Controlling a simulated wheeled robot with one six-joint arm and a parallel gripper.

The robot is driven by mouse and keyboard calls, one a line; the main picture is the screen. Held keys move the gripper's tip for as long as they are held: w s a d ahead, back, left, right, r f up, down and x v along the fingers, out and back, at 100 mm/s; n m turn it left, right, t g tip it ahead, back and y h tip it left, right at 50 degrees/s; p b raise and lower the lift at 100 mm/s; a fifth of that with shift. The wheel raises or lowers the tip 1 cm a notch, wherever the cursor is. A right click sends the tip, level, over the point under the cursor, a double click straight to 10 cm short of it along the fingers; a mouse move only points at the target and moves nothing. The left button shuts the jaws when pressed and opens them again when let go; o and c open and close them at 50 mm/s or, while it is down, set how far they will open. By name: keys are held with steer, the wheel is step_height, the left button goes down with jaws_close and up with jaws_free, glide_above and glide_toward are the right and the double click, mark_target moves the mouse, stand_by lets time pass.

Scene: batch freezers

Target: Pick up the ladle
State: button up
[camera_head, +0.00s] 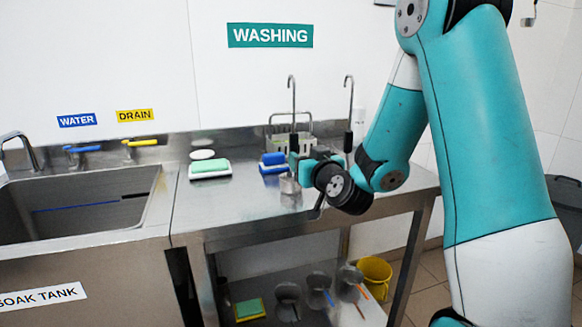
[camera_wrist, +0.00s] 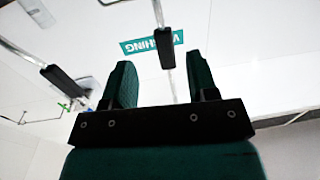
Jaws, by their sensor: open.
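Two hook-topped metal handles with black grips stand upright at the back of the steel counter. The left one (camera_head: 292,95) rises just behind my gripper (camera_head: 296,166), and the right one (camera_head: 349,105) stands apart from it. The ladle bowls cannot be clearly made out. In the wrist view my gripper (camera_wrist: 160,78) is open, its two green fingers apart and empty. One handle's black grip (camera_wrist: 164,48) appears between the fingers in the picture, seemingly beyond their tips. The other handle's grip (camera_wrist: 66,86) is to the left, outside the fingers.
A wire rack (camera_head: 275,128) stands by the handles. A green-and-white sponge (camera_head: 210,170) and a blue sponge (camera_head: 273,159) lie left of my gripper. The soak tank (camera_head: 85,205) is at left. A lower shelf holds several scoops, and a yellow bucket (camera_head: 375,278) stands nearby.

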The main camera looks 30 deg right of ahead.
mark_target(295, 149)
steer(key=p+x, duration=0.2)
steer(key=x, duration=0.1)
steer(key=shift+w, duration=0.25)
steer(key=shift+w+r+p, duration=0.35)
steer(key=shift+w+p, duration=0.1)
steer(key=shift+p, duration=0.45)
steer(key=w+p, duration=0.1)
steer(key=p, duration=0.1)
steer(key=w+p, duration=0.1)
steer(key=p, duration=0.1)
steer(key=shift+w+d+r, duration=0.15)
steer(key=shift+w+r, duration=0.15)
steer(key=shift+w, duration=0.05)
steer(key=shift+w+d+f+p, duration=0.15)
steer(key=shift+w+f+p, duration=0.05)
steer(key=shift+w+p, duration=0.45)
steer(key=shift+w+f, duration=0.15)
jaws_close()
